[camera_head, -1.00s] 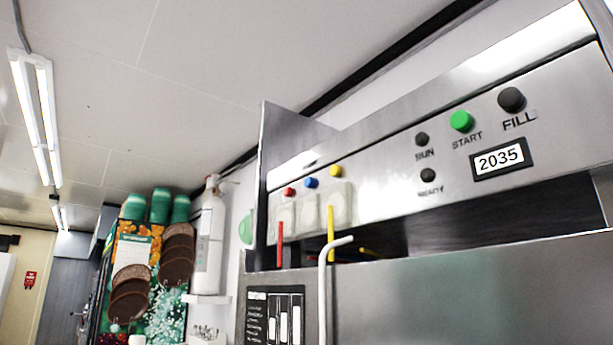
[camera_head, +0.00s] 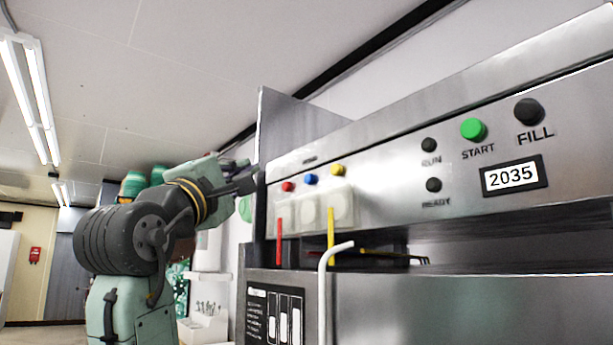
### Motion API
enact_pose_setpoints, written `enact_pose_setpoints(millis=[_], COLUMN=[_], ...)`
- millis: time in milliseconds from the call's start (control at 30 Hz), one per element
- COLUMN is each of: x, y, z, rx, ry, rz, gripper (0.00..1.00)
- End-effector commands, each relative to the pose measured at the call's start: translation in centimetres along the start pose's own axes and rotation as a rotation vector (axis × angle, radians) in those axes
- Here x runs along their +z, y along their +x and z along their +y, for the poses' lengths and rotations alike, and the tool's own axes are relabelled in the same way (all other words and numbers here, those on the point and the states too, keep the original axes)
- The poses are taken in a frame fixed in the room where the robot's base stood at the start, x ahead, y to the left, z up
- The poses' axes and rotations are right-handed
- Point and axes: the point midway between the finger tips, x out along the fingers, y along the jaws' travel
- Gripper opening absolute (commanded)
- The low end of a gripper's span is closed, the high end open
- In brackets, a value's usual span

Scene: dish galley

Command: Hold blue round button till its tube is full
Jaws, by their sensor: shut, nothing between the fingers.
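The blue round button (camera_head: 311,180) is on the steel machine panel, between a red button (camera_head: 288,187) and a yellow button (camera_head: 337,170). Below the buttons are pale square covers (camera_head: 311,212). A red tube (camera_head: 279,243) and a yellow tube (camera_head: 331,236) show below them; I cannot make out a blue tube or any fill level. My gripper (camera_head: 256,176) is shut and empty, left of the red button near the panel's left end. It appears apart from the blue button.
The panel also has a green START button (camera_head: 473,129), a black FILL knob (camera_head: 529,111) and a display (camera_head: 513,177) reading 2035. A white bent pipe (camera_head: 324,290) rises in front. A steel side plate (camera_head: 291,125) stands at the panel's left end.

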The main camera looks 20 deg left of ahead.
Motion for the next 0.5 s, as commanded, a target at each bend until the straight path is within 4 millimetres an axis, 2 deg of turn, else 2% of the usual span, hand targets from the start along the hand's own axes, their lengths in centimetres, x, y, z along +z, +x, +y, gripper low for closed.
enact_pose_setpoints(millis=[267, 500], x=[0.1, 1.4], y=[0.2, 2.1], z=[-0.2, -1.6], rx=[0.002, 0.001], ry=[0.003, 0.003], rz=[0.002, 0.001], gripper=[0.0, 0.0])
